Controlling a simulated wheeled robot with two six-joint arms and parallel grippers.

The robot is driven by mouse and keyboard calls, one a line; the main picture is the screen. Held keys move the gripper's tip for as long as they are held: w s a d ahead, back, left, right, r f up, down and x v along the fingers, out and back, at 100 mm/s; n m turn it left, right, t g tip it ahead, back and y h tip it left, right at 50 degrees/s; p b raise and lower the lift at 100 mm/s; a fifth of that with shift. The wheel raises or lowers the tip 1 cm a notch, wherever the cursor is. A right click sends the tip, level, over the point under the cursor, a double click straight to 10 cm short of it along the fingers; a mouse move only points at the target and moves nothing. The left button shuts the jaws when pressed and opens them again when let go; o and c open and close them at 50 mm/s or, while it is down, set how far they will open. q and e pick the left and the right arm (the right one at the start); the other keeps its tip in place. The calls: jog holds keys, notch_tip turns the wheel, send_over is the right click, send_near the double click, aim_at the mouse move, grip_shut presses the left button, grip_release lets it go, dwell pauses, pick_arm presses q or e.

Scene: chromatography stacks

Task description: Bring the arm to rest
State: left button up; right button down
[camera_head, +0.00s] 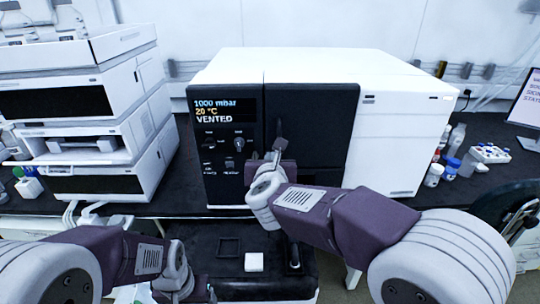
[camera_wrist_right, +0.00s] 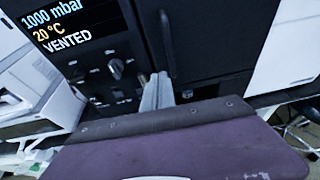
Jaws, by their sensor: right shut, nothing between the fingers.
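My right arm reaches in from the lower right of the head view. Its gripper (camera_head: 279,146) is shut and empty, in front of the black panel of a white oven-like instrument (camera_head: 410,135). In the right wrist view its fingers (camera_wrist_right: 157,88) lie together, pointing at the panel between the knobs and the dark door. I cannot tell whether the tips touch the panel. My left arm is bent low at the lower left; the purple body of its gripper (camera_head: 197,290) shows at the bottom edge, its fingers hidden.
The instrument's display (camera_head: 224,110) reads 1000 mbar, 20 °C, VENTED. A stack of white modules (camera_head: 130,85) stands at left. Bottles (camera_head: 432,175) and a vial rack (camera_head: 490,154) stand at right. A white block (camera_head: 254,262) and a dark square frame (camera_head: 229,247) lie on a black surface below.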

jog(key=v, duration=0.5)
jog(key=w+d+n+g+h+p, duration=0.3)
jog(key=d+p, duration=0.5)
jog(key=d, duration=0.8)
jog(key=s+f+n+g+y, duration=0.1)
jog(key=s+f+n+g, duration=0.4)
jog(key=s+f+n, duration=0.3)
jog(key=s+f+n+g+y+p, duration=0.1)
jog(key=s+f+n+g+y, duration=0.1)
jog(key=s+f+n+g, duration=0.3)
jog(key=s+f+n, duration=0.4)
jog(key=s+n, duration=0.7)
jog(key=n, duration=0.9)
jog(key=shift+d+f, duration=0.25)
